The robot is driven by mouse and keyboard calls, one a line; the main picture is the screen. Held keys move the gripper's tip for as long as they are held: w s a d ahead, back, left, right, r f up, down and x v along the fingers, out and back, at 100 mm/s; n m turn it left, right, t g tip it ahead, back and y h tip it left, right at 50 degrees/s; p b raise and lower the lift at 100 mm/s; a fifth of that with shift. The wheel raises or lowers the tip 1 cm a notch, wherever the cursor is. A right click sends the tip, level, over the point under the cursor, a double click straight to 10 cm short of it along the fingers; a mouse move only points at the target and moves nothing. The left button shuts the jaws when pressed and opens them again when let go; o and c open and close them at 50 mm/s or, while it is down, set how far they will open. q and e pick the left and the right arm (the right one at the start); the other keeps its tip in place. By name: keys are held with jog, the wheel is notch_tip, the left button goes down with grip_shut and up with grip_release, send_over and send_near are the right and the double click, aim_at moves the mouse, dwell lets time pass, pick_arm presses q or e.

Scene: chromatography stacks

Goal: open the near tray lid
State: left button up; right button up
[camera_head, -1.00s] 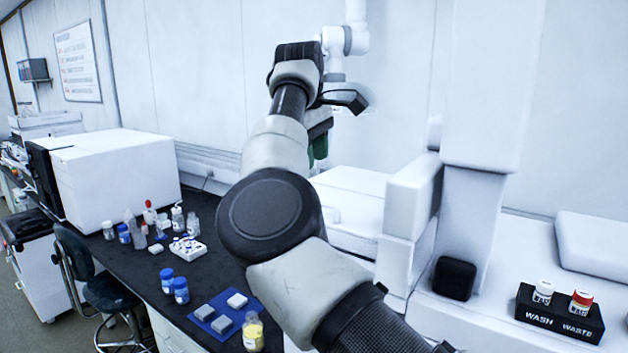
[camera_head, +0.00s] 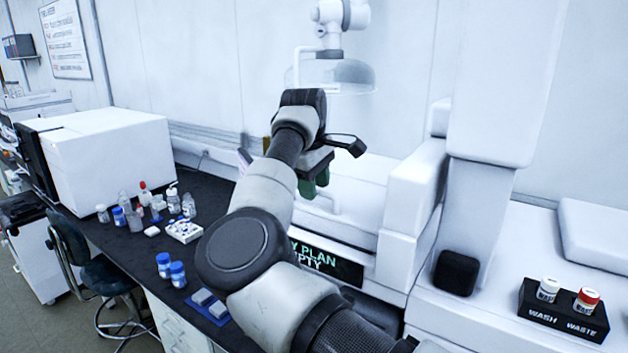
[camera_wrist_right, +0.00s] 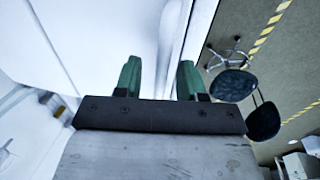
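My right gripper (camera_head: 316,182), with green fingers, hangs over the white instrument (camera_head: 368,190) in the middle of the head view. In the right wrist view its two fingers (camera_wrist_right: 159,80) are apart with nothing held between them. Smooth white surfaces (camera_wrist_right: 85,45) of the instrument lie beyond and beside the fingers. A dark display (camera_head: 345,270) on the instrument's front reads in part "PLAN" and "EMPTY"; my arm covers the rest. I cannot pick out the near tray lid with certainty; my right arm hides part of that area. My left gripper is not in view.
A clear dome (camera_head: 345,76) on a white arm hangs behind my gripper. A white column (camera_head: 478,220) stands to the right, beside a black wash/waste holder (camera_head: 562,312). The dark bench (camera_head: 150,250) at left carries bottles and vials. A stool (camera_head: 100,275) stands in front.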

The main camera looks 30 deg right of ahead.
jog(key=shift+s+a, duration=0.15)
jog(key=shift+s, duration=0.05)
jog(key=shift+w, duration=0.15)
jog(key=c, duration=0.4)
grip_shut()
